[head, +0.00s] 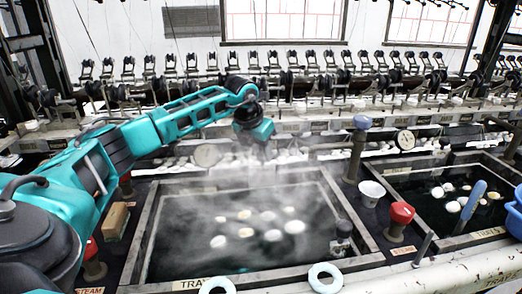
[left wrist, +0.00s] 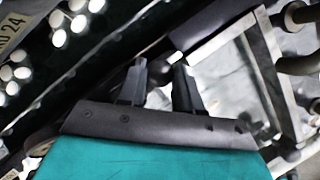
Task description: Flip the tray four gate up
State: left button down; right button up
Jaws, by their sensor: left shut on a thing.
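My left gripper (head: 264,153) hangs pointing down over the back edge of the near basin (head: 136,240), partly blurred by steam. The left wrist view shows its two dark fingers (left wrist: 160,66) a short gap apart, shut on a narrow part that I take to be the tray four gate. That part is mostly hidden by the fingers, and I cannot tell its tilt. Pale cocoons (head: 245,232) float in the dark water of the near basin. My right gripper is not in view.
Reeling machinery (head: 300,85) spans the back.

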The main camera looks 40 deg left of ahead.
pick_arm(q)
jog(key=shift+r+p, duration=0.55)
jog(key=shift+r, duration=0.05)
notch_tip(320, 180, up, 4)
jog(key=p, duration=0.3)
jog(key=shift+w+f, duration=0.1)
jog(key=shift+r+p, duration=0.35)
jog(key=shift+p, duration=0.05)
jog(key=c, duration=1)
grip_release()
jog(key=shift+r, duration=0.1)
jog(key=shift+o, duration=1.1)
jog(key=shift+f, duration=0.2)
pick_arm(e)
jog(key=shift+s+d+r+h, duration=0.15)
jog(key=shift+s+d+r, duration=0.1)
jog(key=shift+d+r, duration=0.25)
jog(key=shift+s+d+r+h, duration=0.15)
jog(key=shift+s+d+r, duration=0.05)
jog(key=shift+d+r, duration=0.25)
